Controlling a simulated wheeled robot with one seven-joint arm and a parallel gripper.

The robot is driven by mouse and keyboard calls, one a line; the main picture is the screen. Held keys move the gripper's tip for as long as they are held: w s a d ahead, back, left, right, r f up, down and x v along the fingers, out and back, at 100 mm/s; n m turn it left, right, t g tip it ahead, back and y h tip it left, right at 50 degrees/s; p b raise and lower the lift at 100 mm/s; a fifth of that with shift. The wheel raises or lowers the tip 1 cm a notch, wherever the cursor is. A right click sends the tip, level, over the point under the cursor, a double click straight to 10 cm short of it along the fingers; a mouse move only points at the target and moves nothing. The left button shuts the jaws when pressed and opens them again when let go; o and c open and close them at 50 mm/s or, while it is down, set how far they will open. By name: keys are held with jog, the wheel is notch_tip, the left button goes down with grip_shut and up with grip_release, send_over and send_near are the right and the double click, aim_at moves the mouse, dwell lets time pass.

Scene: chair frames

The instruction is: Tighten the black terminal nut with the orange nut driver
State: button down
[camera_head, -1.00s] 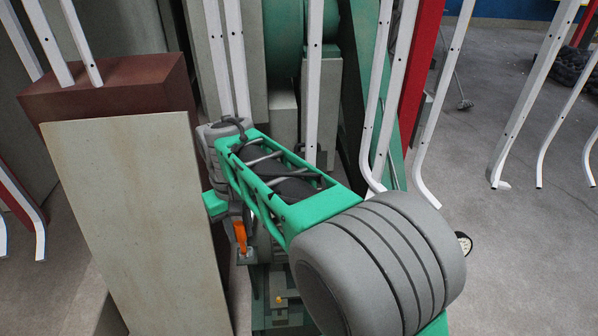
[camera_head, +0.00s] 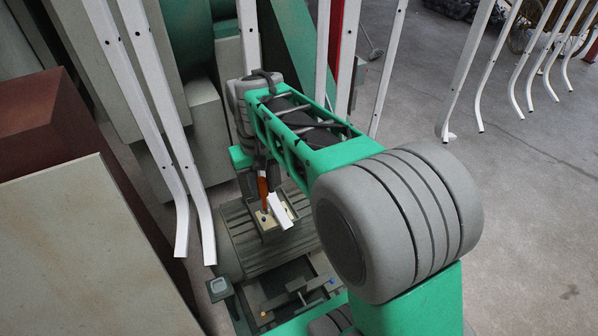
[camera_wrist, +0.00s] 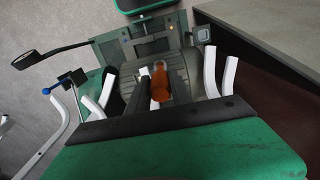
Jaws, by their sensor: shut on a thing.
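The orange nut driver (camera_head: 263,190) hangs nearly upright below my gripper (camera_head: 266,168), its tip pointing down. In the wrist view the orange handle (camera_wrist: 160,84) sits between the dark fingers of my gripper (camera_wrist: 161,88), which are shut on it. The wrist view hides the tip.
White chair frames (camera_head: 170,140) hang close on the left, and one tube end (camera_head: 280,210) shows just beside the driver. A beige panel (camera_head: 90,250) and a brown block (camera_head: 40,120) stand left. Open floor (camera_head: 530,230) lies right.

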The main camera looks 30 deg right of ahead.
jog(key=w+d+f+m+b, duration=0.1)
jog(key=w+d+f+m, duration=0.1)
jog(key=w+d+f, duration=0.3)
jog(key=w+d+f+m+b, duration=0.2)
jog(key=w+d+f, duration=0.4)
jog(key=w+f, duration=0.4)
notch_tip(320, 180, down, 4)
jog(key=shift+d+f, duration=0.15)
jog(key=shift+d, duration=0.1)
jog(key=shift+s, duration=0.1)
jog(key=shift+s+a+f+b, duration=0.1)
jog(key=shift+f+b, duration=0.65)
jog(key=shift+f, duration=0.4)
jog(key=shift+s+f+b, duration=0.1)
jog(key=shift+f+b, duration=0.6)
jog(key=shift+f, duration=0.45)
jog(key=shift+w+f, duration=0.1)
jog(key=shift+f, duration=0.1)
